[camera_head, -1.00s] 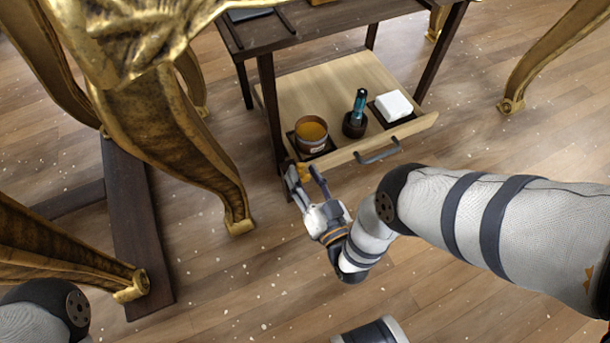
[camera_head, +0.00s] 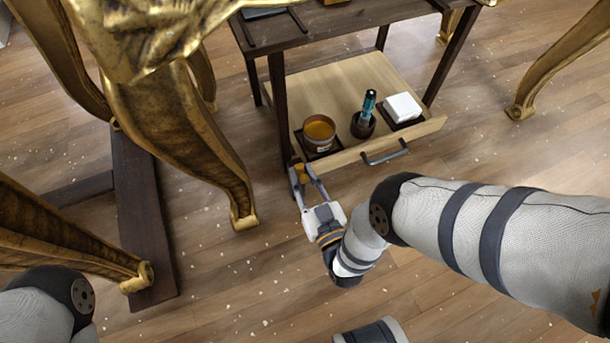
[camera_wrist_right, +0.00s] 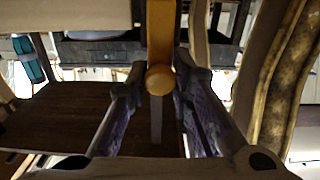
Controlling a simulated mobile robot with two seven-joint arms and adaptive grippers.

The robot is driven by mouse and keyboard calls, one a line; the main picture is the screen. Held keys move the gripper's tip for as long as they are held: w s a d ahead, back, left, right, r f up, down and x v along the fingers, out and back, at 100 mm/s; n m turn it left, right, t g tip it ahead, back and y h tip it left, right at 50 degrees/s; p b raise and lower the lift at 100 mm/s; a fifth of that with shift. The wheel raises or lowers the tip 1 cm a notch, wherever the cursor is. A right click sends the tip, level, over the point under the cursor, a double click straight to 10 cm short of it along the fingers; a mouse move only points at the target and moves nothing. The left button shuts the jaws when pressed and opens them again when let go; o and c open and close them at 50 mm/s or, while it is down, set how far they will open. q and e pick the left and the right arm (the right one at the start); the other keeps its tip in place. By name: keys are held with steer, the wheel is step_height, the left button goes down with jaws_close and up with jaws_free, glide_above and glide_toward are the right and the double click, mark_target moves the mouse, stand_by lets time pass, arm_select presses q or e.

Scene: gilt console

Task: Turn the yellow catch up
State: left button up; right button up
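The yellow catch (camera_head: 299,174) is at the left front corner of the small dark table, beside the drawer's front. In the right wrist view the catch (camera_wrist_right: 161,25) is an upright yellow-orange bar with a round knob at its lower end. My right gripper (camera_head: 303,173) is at the catch, with its fingers spread. In the wrist view the fingers of the right gripper (camera_wrist_right: 161,80) stand on both sides of the knob; whether they touch it is hard to tell. My left gripper is out of view; only part of my left arm shows at the lower left.
The drawer (camera_head: 345,80) stands open, holding an orange-topped tub (camera_head: 319,131), a teal-handled item in a dark cup (camera_head: 364,122) and a white block (camera_head: 402,107). Its dark handle (camera_head: 385,152) sticks out in front. A gilt leg (camera_head: 190,130) stands to the left.

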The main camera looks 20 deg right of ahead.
steer(key=o, duration=0.3)
steer(key=s, duration=0.7)
steer(key=shift+s+d, duration=0.1)
steer(key=shift+s, duration=0.2)
steer(key=shift+r, duration=0.1)
